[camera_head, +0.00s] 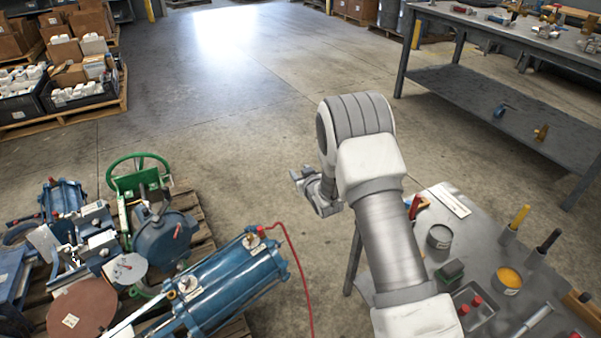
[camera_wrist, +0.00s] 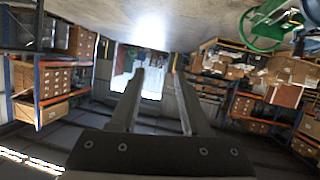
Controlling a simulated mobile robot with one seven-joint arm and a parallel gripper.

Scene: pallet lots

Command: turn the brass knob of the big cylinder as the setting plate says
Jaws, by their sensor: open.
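I cannot tell which is the brass knob, and no setting plate is readable. My gripper (camera_head: 302,178) is open and empty, in the air above the floor, up and right of the cylinder and apart from it. Its two fingers (camera_wrist: 159,80) show spread in the wrist view.
The pallet also holds a green handwheel (camera_head: 139,172), a brown disc (camera_head: 80,307), a blue round housing (camera_head: 163,236) and smaller blue parts. A grey table (camera_head: 400,262) with cans and tools stands at the lower right. A grey workbench (camera_head: 500,90) stands behind. Open floor lies between.

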